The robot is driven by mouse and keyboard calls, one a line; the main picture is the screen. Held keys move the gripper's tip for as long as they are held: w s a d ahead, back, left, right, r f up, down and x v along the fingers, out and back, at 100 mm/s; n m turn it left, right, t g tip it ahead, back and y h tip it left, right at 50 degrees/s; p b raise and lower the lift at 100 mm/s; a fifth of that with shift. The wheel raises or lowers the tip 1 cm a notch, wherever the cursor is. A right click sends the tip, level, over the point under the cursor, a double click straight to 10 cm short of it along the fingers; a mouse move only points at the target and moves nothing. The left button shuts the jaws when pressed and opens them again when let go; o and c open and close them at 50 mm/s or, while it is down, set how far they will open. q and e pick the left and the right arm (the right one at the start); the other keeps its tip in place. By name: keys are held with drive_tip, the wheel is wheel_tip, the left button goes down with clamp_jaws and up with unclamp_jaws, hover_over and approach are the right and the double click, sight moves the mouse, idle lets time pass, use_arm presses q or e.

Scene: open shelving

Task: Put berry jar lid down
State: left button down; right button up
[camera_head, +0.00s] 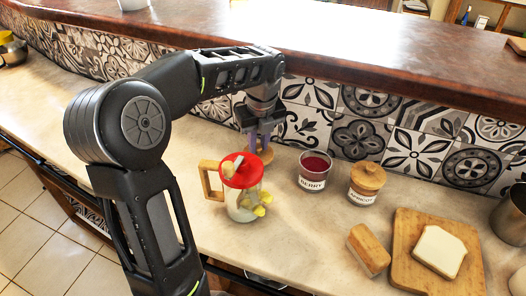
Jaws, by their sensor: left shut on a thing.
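The berry jar (312,177) stands upright on the counter without a lid, with red jam showing in its open top and a "BERRY" label on its front. My left gripper (261,146) points down behind the red-topped jug. It is shut on the round wooden berry jar lid (266,154), left of the jar and apart from it. The jug partly hides the lid, and I cannot tell whether the lid touches the counter. My right gripper is not in view.
The jug (243,201) with a red top and wooden handle stands just in front of the lid. A lidded apricot jar (366,186) is right of the berry jar. A wooden block (368,250) and a cutting board (408,274) with a bread slice (438,251) lie at front right. The tiled wall (361,138) is close behind.

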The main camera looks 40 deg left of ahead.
sight(263, 153)
use_arm(q)
drive_tip(key=shift+w+d, duration=0.2)
drive_tip(key=shift+d, duration=0.05)
drive_tip(key=shift+w+d+f, duration=0.1)
drive_tip(key=shift+d+f, duration=0.05)
drive_tip(key=shift+f, duration=0.75)
drive_tip(key=shift+w+d+f, duration=0.1)
drive_tip(key=shift+f, duration=0.75)
drive_tip(key=shift+f, duration=0.1)
drive_tip(key=c, duration=1.3)
unclamp_jaws()
drive_tip(key=r, duration=0.4)
drive_tip(key=d+r, duration=0.1)
drive_tip(key=r, duration=0.3)
drive_tip(key=s+r, duration=0.1)
drive_tip(key=r, duration=0.3)
drive_tip(key=shift+d+p, duration=0.3)
drive_tip(key=shift+p, duration=0.1)
